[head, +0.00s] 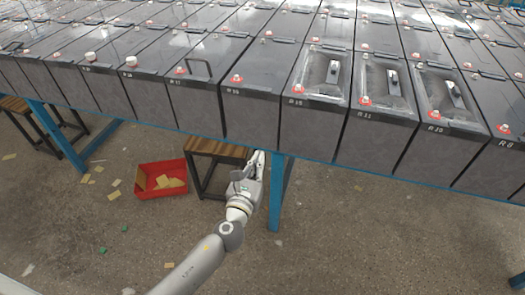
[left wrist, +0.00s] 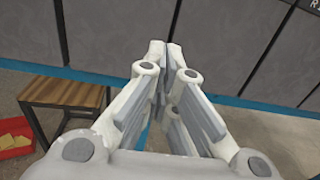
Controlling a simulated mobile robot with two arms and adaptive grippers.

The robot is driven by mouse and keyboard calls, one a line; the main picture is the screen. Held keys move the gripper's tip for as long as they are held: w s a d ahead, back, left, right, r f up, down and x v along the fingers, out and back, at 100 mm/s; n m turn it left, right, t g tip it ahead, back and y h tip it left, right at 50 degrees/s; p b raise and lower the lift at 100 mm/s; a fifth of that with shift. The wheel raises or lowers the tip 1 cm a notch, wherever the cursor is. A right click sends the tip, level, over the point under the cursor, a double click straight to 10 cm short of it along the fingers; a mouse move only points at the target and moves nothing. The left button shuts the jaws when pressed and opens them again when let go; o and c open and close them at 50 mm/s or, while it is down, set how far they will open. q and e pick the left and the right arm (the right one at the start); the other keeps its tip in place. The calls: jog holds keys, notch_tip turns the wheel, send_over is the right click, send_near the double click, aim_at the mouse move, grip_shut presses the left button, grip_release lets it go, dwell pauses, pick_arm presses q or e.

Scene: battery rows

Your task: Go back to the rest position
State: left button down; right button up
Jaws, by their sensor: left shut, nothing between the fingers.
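My left gripper (head: 256,160) is in the head view, below the front edge of the battery rack, with its arm coming up from the bottom. In the left wrist view its fingers (left wrist: 166,52) come together at the tips, with nothing between them. It points toward the dark side faces of the batteries (left wrist: 110,35) and the blue rack rail (left wrist: 255,103). The gripper looks apart from the batteries in the head view, in front of a blue rack leg (head: 279,190). My right gripper is in neither view.
Rows of black batteries (head: 250,85) fill the rack. A wooden stool (head: 218,150) stands left of my gripper. A red box (head: 148,188) with yellowish pieces sits on the floor, with scraps around it. The floor (head: 370,235) at right is clear.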

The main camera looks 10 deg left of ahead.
pick_arm(q)
jog(key=s+a+f+n+g, duration=0.25)
jog(key=s+f+n, duration=0.25)
jog(key=f, duration=0.6)
jog(key=s+a+f+n+g+y, duration=0.15)
jog(key=s+f+n+g, duration=0.35)
jog(key=f, duration=0.7)
jog(key=s+a+f+n+g+h, duration=0.1)
jog(key=s+a+f+n+g, duration=0.1)
jog(key=s+f+n, duration=0.65)
jog(key=s+f+n+g, duration=0.2)
jog(key=s+f+n, duration=0.3)
jog(key=s, duration=0.5)
jog(key=s+a+f+n+g, duration=0.1)
jog(key=s+f+n+g, duration=0.2)
jog(key=s, duration=0.7)
jog(key=s+a+f+n+g, duration=0.1)
jog(key=s+f+n+g, duration=0.1)
jog(key=s+f+n, duration=0.5)
jog(key=s+f, duration=0.3)
jog(key=f, duration=0.1)
jog(key=shift+s+a, duration=0.25)
jog(key=shift+s, duration=0.05)
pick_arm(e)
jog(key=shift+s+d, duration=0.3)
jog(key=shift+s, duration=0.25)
